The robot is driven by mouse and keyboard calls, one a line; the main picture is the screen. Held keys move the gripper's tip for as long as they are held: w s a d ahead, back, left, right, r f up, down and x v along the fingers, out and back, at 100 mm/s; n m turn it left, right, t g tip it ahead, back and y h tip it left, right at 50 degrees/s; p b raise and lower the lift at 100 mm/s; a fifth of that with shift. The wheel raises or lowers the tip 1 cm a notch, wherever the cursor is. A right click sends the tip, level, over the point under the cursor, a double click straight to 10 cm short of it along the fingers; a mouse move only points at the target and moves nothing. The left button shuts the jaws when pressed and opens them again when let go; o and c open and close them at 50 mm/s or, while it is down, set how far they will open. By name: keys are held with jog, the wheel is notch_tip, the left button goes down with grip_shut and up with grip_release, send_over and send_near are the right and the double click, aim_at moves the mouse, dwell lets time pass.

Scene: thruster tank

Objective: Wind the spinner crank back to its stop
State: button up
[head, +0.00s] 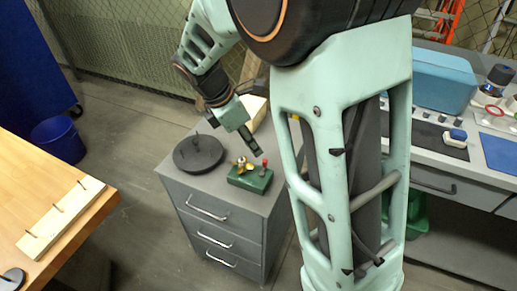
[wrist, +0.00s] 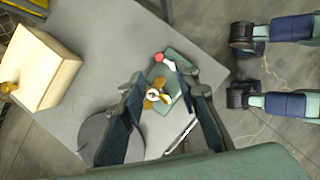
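The spinner is a green block (head: 250,179) on top of a grey drawer cabinet (head: 213,238). It carries a brass propeller (head: 242,164) and a crank with a red knob (head: 265,161). In the wrist view, the propeller (wrist: 156,97) shows between my fingers and the red knob (wrist: 159,57) lies beyond their tips, on a pale crank arm. My gripper (head: 250,158) points down just above the block. In the wrist view, its fingers (wrist: 163,84) are apart with nothing held between them. Part of the block is hidden behind the fingers.
A black round disc (head: 198,154) with an upright post lies left of the block on the cabinet top. A pale wooden box (wrist: 43,68) stands at the back of the same top. A wooden table (head: 60,180) is at left, and a workbench (head: 440,178) at right.

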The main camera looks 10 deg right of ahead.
aim_at(264, 160)
jog(key=b+x, duration=0.1)
jog(key=x, duration=0.8)
jog(key=shift+d, duration=0.15)
jog(key=shift+c, duration=0.3)
grip_shut()
